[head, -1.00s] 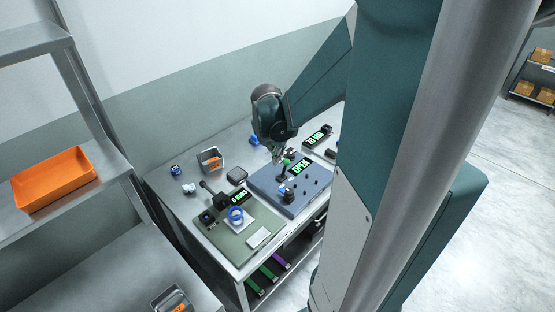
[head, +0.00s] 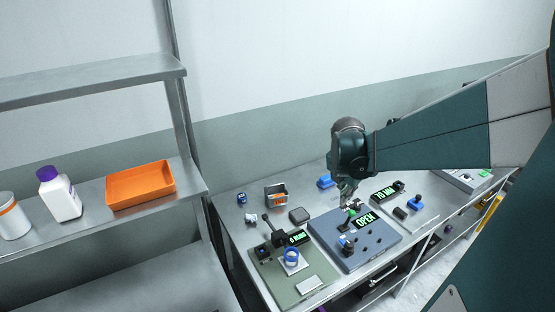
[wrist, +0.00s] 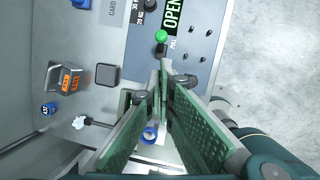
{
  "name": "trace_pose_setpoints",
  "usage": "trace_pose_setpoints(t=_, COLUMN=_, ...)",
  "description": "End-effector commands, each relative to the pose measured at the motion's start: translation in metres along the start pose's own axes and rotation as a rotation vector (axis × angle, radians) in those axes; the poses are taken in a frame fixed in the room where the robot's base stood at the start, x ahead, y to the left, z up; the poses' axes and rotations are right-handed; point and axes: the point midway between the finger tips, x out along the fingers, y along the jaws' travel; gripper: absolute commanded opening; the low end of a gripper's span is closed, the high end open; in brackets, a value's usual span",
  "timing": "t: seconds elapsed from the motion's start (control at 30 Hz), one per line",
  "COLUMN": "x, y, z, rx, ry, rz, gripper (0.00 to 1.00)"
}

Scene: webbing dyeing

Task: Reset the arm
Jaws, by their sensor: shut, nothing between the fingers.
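My gripper (head: 347,198) hangs over the blue-grey panel (head: 376,251) on the workbench in the head view. The panel carries a lit green OPEN display (head: 367,220) and a green-knobbed lever. In the wrist view my gripper (wrist: 162,68) has its fingertips together with nothing between them. The green lever knob (wrist: 161,36) lies just beyond the fingertips in that view; I see no grip on it.
A green board (head: 275,287) with a blue ring (head: 291,256) lies left of the panel. A small metal bin (head: 276,195) and a dark square pad (head: 299,215) stand behind. A steel shelf at left holds an orange tray (head: 140,186) and a white bottle (head: 59,196).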

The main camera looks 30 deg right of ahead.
Motion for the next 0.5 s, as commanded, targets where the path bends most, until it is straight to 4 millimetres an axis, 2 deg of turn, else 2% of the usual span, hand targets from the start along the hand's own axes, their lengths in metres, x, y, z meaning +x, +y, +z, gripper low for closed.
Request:
trace_pose_setpoints(t=0.33, x=-0.001, y=0.0, z=-0.001, rx=0.005, ry=0.0, rz=0.002, gripper=0.0)
trace_pose_setpoints(t=0.5, x=-0.007, y=0.004, z=-0.012, rx=0.051, ry=0.0, rz=0.016, gripper=0.0)
